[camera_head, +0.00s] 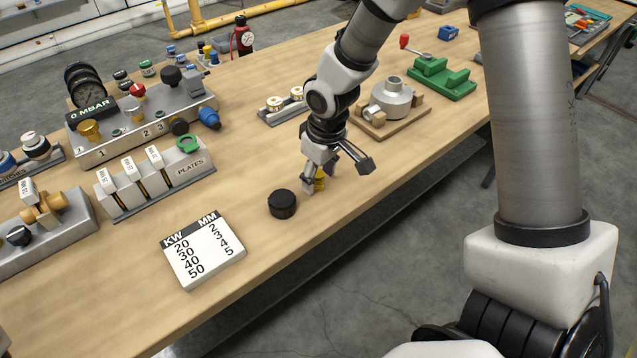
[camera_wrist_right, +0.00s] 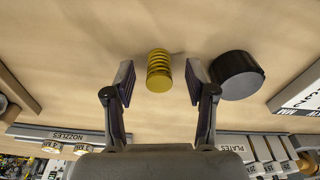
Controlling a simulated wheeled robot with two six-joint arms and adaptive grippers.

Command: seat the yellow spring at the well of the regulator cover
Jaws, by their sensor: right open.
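The yellow spring (camera_head: 320,181) stands upright on the wooden table, partly hidden by my right gripper (camera_head: 335,178) in the head view. In the wrist view the spring (camera_wrist_right: 159,72) is between the two open fingers, with a gap on each side. No finger visibly touches it. A grey round metal body with a raised hollow neck (camera_head: 392,97), which looks like the regulator cover, sits in a wooden cradle further along the table, beyond the right gripper. The inside of its well is too small to make out. My left gripper is not in view.
A black round cap (camera_head: 282,204) stands close beside the spring; it also shows in the wrist view (camera_wrist_right: 236,76). A KW/MM card (camera_head: 204,250), a plates rack (camera_head: 155,182) and a nozzles rack (camera_head: 283,106) are nearby. A green fixture (camera_head: 441,80) stands behind the cradle.

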